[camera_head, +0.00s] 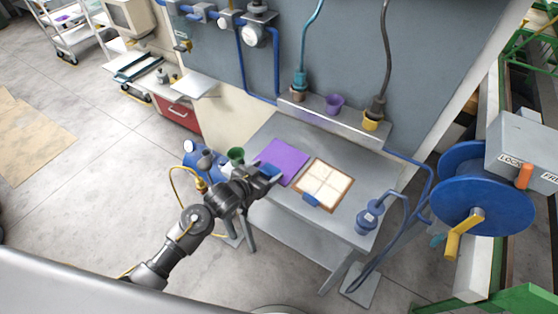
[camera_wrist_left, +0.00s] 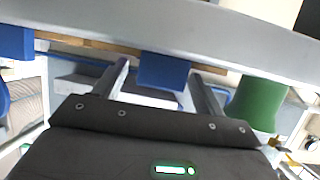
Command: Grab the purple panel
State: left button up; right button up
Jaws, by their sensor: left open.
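The purple panel (camera_head: 281,158) lies flat on the grey table in the head view, left of a cream panel with a brown border. My left gripper (camera_head: 270,173) is at the panel's near left edge, beside a blue tab there. In the left wrist view its two fingers stand apart with a blue tab (camera_wrist_left: 164,72) showing between them. I cannot tell whether the fingers touch the tab. The purple surface itself does not show in the wrist view. My right gripper is not in view.
The cream panel (camera_head: 325,184) with its own blue tab lies close on the right. A green cup (camera_head: 236,154) is at the table's left, near my arm; it also shows in the wrist view (camera_wrist_left: 258,102). A blue pump-like fitting (camera_head: 368,216) stands at the table's right end.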

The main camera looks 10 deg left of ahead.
pick_arm(q)
jog(key=c, duration=1.1)
jog(key=shift+r+b, duration=0.4)
jog(key=shift+r, duration=0.25)
jog(key=s+d+r+b, duration=0.1)
jog(key=s+r+b, duration=0.1)
jog(key=s+r, duration=0.9)
jog(key=s, duration=0.3)
jog(key=shift+r, duration=0.35)
